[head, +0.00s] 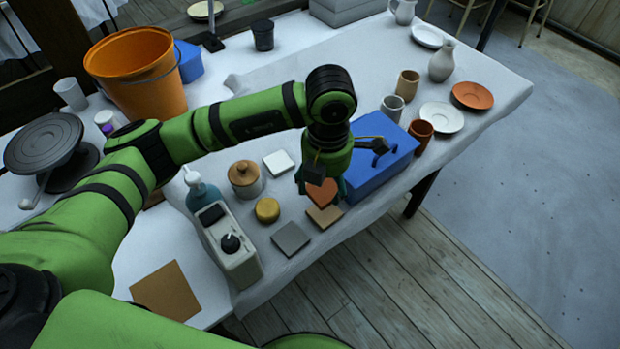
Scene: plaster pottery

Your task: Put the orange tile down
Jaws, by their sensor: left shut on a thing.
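The orange tile (322,193) is held in my left gripper (320,187), which points down over the table in the head view. The gripper's fingers and wrist hide part of the tile. A tan tile (325,217) lies just below the orange tile in the picture. I cannot tell how high the orange tile is above the cloth. A grey tile (290,239) lies to the lower left, and a white tile (278,163) lies to the upper left. My right gripper is not in view.
A blue box (378,170) stands close to the right of my left gripper. A lidded jar (244,179), a yellow round piece (267,210) and a pale device with a knob (238,262) stand to the left. Cups, plates and a vase (442,62) occupy the far right.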

